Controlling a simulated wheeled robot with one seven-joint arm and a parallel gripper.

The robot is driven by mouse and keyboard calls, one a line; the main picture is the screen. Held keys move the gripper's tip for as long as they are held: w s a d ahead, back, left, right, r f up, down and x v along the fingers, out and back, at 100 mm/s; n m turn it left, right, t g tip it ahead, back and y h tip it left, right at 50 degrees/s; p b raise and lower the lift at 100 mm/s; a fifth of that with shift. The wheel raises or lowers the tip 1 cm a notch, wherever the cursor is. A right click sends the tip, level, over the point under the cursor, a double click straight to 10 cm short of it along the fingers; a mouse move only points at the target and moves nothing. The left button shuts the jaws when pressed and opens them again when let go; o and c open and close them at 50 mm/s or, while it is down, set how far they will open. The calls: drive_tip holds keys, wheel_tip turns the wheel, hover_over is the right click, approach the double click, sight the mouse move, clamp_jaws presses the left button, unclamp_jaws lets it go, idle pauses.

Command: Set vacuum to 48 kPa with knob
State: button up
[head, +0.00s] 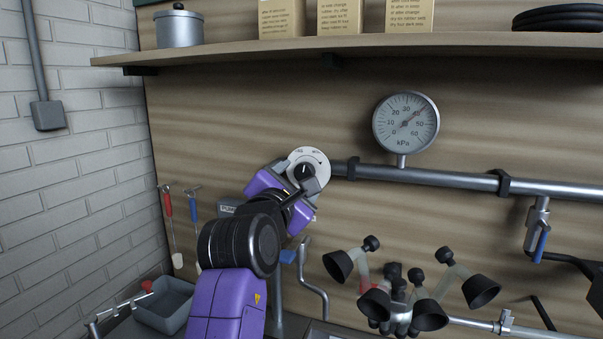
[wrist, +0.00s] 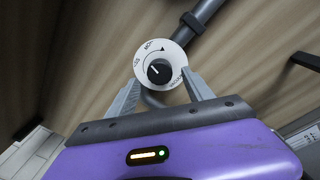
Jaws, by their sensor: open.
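The vacuum knob is a black knob with a white pointer mark (wrist: 159,70) on a round white dial plate (head: 310,157). In the wrist view the pointer tilts to the upper left, and a curved arrow is printed on the plate. My gripper (wrist: 162,80) is open, its grey fingertips on either side of the knob's lower part; I cannot tell whether they touch it. In the head view my gripper (head: 307,184) is in front of the plate and partly hides the knob. The round kPa gauge (head: 405,123) shows its needle pointing upper right, at about 40.
A grey pipe (head: 430,175) runs right from the knob under the gauge. A shelf (head: 330,43) with boxes and a pot is above. A milking cluster (head: 405,295) with black cups hangs lower right. A blue-handled valve (head: 540,235) is at right. Brushes hang at left.

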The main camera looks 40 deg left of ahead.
sight(305, 172)
drive_tip(key=shift+x, duration=1.3)
